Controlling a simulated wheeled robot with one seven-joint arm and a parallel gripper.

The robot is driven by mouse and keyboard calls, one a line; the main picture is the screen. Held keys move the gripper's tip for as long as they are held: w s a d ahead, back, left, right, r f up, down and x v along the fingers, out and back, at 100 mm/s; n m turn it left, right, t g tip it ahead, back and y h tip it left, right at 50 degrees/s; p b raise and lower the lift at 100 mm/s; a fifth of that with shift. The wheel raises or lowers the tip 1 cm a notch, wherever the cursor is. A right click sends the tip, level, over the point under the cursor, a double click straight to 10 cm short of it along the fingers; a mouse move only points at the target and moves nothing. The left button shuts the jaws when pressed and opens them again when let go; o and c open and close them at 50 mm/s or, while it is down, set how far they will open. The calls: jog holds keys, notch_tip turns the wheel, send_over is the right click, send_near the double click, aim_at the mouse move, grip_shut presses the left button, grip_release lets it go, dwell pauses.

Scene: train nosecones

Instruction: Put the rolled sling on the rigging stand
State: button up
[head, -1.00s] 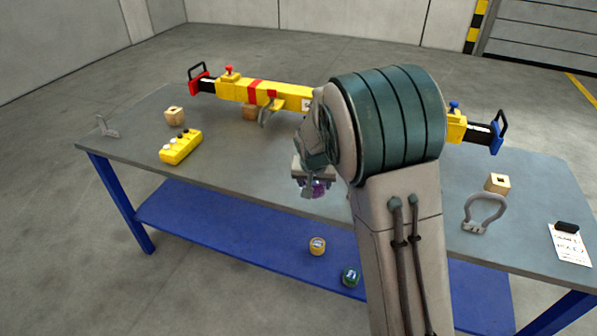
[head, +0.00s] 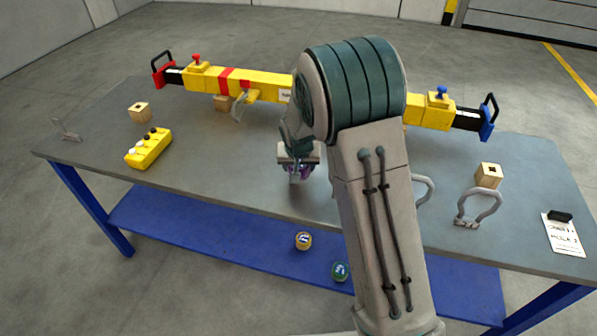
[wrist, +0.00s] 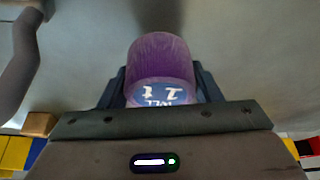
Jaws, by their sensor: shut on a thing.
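The rolled sling is a purple roll (wrist: 160,57) with a blue label reading roughly "WLL 1 t" in the wrist view. My gripper (head: 298,170) is shut on it, a dark finger on each side. In the head view the purple roll is small and partly covered by my gripper. It is over the front middle of a grey table top (head: 230,165) with blue legs; I cannot tell whether it touches the top. This table seems to be the rigging stand. Part of its top is hidden behind my arm.
A yellow beam (head: 265,85) lies along the back. A yellow pendant (head: 148,148) is at left. A grey shackle (head: 478,205), wooden block (head: 488,175) and paper tag (head: 563,235) are at right.

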jog(key=shift+f, duration=1.6)
jog(key=o, duration=1.1)
jog(key=shift+r, duration=0.5)
jog(key=v, duration=1)
jog(key=shift+n+g, duration=0.4)
jog(key=shift+g, duration=0.5)
jog(key=shift+s+d+r, duration=1.45)
jog(key=shift+s+d, duration=0.25)
jog(key=shift+s, duration=2.8)
jog(key=shift+s+d+r, duration=1.45)
jog(key=shift+s+d, duration=0.3)
jog(key=shift+s, duration=2.8)
jog(key=shift+s+d+r, duration=1.45)
jog(key=shift+s+d, duration=0.25)
jog(key=shift+s, duration=2.8)
